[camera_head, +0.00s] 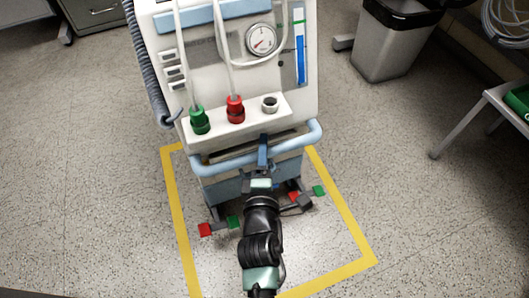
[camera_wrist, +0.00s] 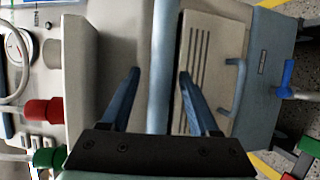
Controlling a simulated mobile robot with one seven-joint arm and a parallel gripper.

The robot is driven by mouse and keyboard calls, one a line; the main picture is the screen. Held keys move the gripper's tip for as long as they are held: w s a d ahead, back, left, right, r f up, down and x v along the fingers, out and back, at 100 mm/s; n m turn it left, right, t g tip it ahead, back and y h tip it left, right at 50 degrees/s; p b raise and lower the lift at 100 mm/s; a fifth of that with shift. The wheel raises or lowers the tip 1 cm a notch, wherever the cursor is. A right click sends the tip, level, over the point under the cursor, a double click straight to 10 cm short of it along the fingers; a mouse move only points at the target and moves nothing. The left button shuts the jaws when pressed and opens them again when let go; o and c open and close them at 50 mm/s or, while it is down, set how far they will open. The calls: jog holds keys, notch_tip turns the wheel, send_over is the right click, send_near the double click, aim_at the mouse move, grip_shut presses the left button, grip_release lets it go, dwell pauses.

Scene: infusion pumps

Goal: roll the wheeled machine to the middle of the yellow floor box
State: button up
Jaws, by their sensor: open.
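The wheeled machine (camera_head: 250,85) is a tall white unit with light blue trim, a round gauge, and green and red connectors. It stands upright over the far end of the yellow floor box (camera_head: 343,210). Its front feet, with red and green pedals, are inside the tape; its rear wheels are hidden. My gripper (camera_head: 263,152) is at the machine's light blue front handle bar (camera_head: 222,163). In the wrist view, my gripper (camera_wrist: 160,82) is open, with one finger on each side of the bar (camera_wrist: 161,60). I cannot tell whether either finger touches it.
A grey bin (camera_head: 385,50) with a black liner stands at the back right. A metal-legged table or cart (camera_head: 480,110) is at the right edge. Grey drawers (camera_head: 92,14) are at the back left. The floor inside the front of the box and to the left is clear.

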grip_shut()
dwell(0.3)
dwell(1.2)
